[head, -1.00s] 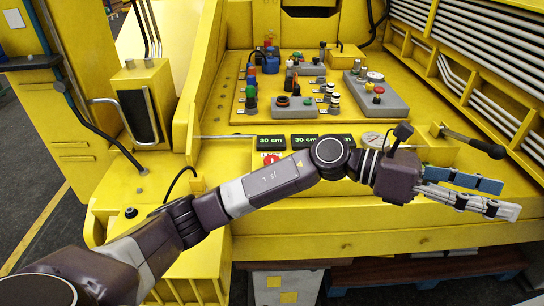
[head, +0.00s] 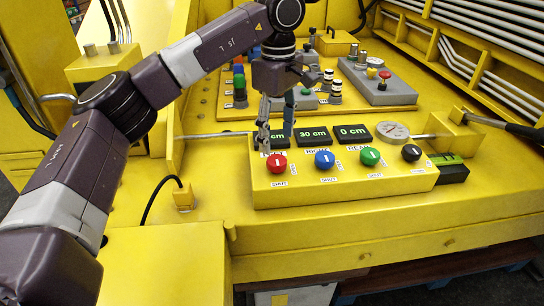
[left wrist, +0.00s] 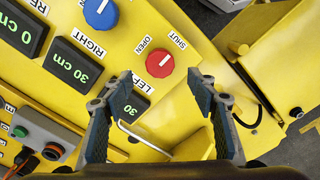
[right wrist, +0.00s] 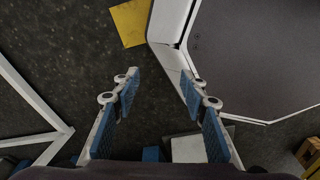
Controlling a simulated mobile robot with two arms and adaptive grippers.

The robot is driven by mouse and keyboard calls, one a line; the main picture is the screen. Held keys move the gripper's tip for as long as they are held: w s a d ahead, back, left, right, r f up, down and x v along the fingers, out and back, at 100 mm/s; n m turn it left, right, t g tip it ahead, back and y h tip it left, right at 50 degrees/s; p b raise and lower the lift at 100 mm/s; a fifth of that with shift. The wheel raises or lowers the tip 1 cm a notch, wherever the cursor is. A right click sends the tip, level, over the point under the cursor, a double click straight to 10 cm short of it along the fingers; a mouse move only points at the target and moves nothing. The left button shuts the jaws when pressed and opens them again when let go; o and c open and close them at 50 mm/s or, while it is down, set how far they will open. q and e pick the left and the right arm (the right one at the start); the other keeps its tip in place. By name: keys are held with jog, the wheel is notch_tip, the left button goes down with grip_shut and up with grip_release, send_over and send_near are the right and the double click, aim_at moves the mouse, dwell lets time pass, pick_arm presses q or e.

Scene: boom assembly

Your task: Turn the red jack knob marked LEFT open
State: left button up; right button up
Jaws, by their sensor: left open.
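The red knob (head: 277,163) is the leftmost on the yellow control box (head: 330,185), below a display partly hidden by my left gripper (head: 275,136). That gripper points down, open and empty, just behind the knob in the head view. In the left wrist view the red knob (left wrist: 160,65) shows between and just beyond the open fingertips (left wrist: 160,80). Its SHUT, OPEN and LEFT labels are around it, and a display (left wrist: 125,104) reads 30 cm. Contact with the knob is not visible. My right gripper (right wrist: 158,78) is open and empty over dark floor.
To the right on the box are a blue knob (head: 325,159), a green knob (head: 370,156), a black knob (head: 411,153) and a gauge (head: 392,131). A panel with a grey switch box (head: 385,90) lies behind. A cable socket (head: 183,197) is at left.

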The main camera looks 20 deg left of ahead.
aim_at(277, 159)
pick_arm(q)
notch_tip(277, 159, down, 4)
jog(key=shift+f, duration=0.2)
jog(key=shift+a+f+p, duration=0.1)
jog(key=shift+f+p, duration=0.3)
jog(key=shift+f, duration=0.8)
jog(key=c, duration=1.2)
jog(key=shift+o, duration=0.2)
pick_arm(e)
jog(key=s+d, duration=0.2)
jog(key=shift+s+d+r, duration=0.3)
jog(key=shift+d+r, duration=0.1)
